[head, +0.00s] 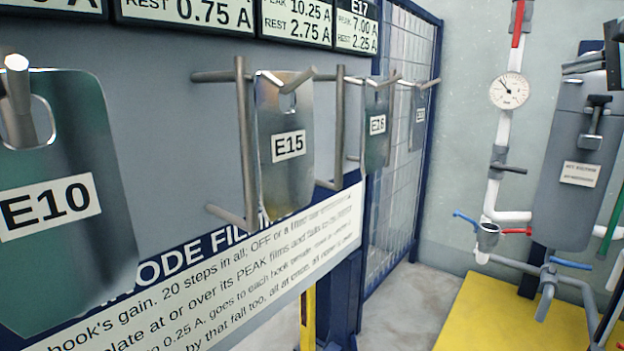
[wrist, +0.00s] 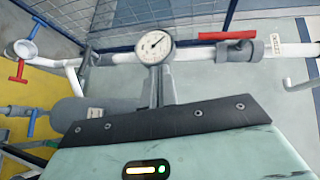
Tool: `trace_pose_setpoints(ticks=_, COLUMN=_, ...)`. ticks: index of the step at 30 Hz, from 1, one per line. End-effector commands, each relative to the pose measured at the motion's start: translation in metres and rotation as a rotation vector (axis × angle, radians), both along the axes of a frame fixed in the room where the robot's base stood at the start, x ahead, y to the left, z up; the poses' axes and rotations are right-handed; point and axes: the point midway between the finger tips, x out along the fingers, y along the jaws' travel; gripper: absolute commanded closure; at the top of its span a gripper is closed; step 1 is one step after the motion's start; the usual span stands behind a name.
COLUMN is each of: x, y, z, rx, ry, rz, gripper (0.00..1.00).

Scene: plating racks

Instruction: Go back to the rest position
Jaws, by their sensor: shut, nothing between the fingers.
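My gripper (wrist: 161,72) shows in the wrist view as two short grey fingers close together, beyond a dark bolted bar on a pale green housing with a small lit indicator. The fingers are shut with nothing held. In that view they point towards a round white gauge (wrist: 153,46); whether they are near it I cannot tell. Metal plates hang on the board hooks: E10 (head: 75,260) at the near left, E15 (head: 286,185) in the middle, one that seems to read E18 (head: 376,150), and a farther one (head: 418,130).
The gauge (head: 509,91) sits on white pipework at the right in the head view. A yellow floor patch (head: 480,320) lies beneath. Wire mesh (head: 400,170) closes the board's far end.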

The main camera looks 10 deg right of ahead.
Motion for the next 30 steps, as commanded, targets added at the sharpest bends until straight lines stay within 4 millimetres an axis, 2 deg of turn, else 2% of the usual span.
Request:
trace_pose_setpoints(ticks=1, x=0.009, y=0.018, z=-0.030, rx=-0.013, ry=0.078, rz=0.037, gripper=1.00)
trace_pose_setpoints(ticks=3, x=0.015, y=0.044, z=-0.075, rx=-0.054, ry=0.197, rz=0.089, gripper=1.00)
trace_pose_setpoints(ticks=7, x=0.013, y=0.095, z=-0.156, rx=-0.165, ry=0.414, rz=0.209, gripper=1.00)
trace_pose_setpoints(ticks=12, x=-0.016, y=0.162, z=-0.256, rx=-0.406, ry=0.669, rz=0.427, gripper=1.00)
trace_pose_setpoints(ticks=15, x=-0.043, y=0.195, z=-0.303, rx=-0.583, ry=0.772, rz=0.575, gripper=1.00)
trace_pose_setpoints(ticks=18, x=-0.068, y=0.218, z=-0.336, rx=-0.749, ry=0.829, rz=0.713, gripper=1.00)
trace_pose_setpoints(ticks=21, x=-0.090, y=0.236, z=-0.361, rx=-0.896, ry=0.855, rz=0.844, gripper=1.00)
trace_pose_setpoints(ticks=26, x=-0.123, y=0.259, z=-0.390, rx=-1.110, ry=0.846, rz=1.044, gripper=1.00)
trace_pose_setpoints(ticks=27, x=-0.130, y=0.265, z=-0.392, rx=-1.157, ry=0.836, rz=1.092, gripper=1.00)
trace_pose_setpoints(ticks=28, x=-0.129, y=0.277, z=-0.375, rx=-1.161, ry=0.822, rz=1.114, gripper=1.00)
trace_pose_setpoints(ticks=30, x=-0.136, y=0.300, z=-0.358, rx=-1.178, ry=0.800, rz=1.179, gripper=1.00)
